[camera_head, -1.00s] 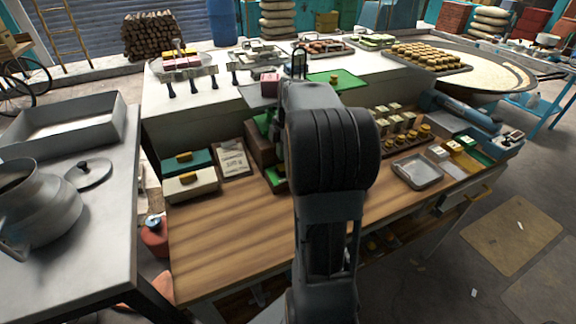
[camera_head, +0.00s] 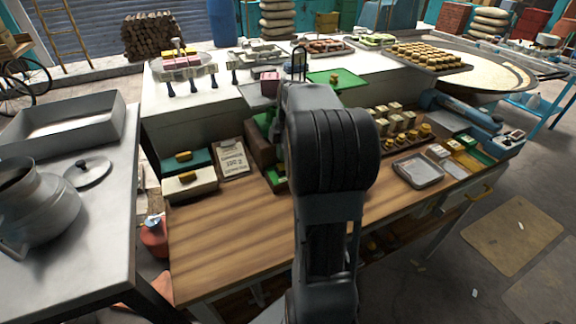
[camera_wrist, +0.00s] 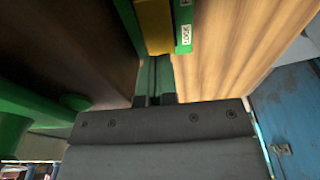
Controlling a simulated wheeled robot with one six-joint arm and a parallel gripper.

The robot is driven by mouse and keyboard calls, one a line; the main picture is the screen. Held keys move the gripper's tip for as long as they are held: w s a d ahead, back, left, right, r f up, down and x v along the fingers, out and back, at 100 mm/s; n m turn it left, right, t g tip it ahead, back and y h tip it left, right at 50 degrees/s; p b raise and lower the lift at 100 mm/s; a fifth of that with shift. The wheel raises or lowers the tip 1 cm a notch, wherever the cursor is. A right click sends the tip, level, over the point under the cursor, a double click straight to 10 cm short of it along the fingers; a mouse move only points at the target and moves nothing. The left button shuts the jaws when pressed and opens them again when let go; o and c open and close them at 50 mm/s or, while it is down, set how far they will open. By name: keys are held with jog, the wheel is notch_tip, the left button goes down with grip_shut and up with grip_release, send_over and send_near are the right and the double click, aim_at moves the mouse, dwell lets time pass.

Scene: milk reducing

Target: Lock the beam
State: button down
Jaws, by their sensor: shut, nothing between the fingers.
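In the wrist view a yellow block (camera_wrist: 154,24) sits beside a green strip (camera_wrist: 184,24) with a white label that seems to read LOCK. My gripper (camera_wrist: 154,75) is shut and empty, with its narrow fingers pointing at the yellow block. I cannot tell whether they touch it. A green part (camera_wrist: 40,105) with a round knob lies at the left of the wrist view. In the head view, green parts of a brown-sided device (camera_head: 264,152) show left of my arm. My arm hides much of this device and the gripper tips there.
The wooden bench (camera_head: 230,245) is clear at its front left. A clipboard (camera_head: 232,160) and two boxes lie left of the device. A metal tray (camera_head: 418,171) and several yellow-topped pieces lie right of my arm. A grey table (camera_head: 75,250) with a pot stands at the left.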

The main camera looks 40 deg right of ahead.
aim_at(284, 165)
jog(key=shift+f+b, duration=1)
jog(key=shift+f, duration=0.4)
dwell(0.4)
jog(key=shift+r, duration=0.15)
notch_tip(284, 165, up, 7)
jog(key=p, duration=0.5)
jog(key=shift+p, duration=0.35)
dwell(0.5)
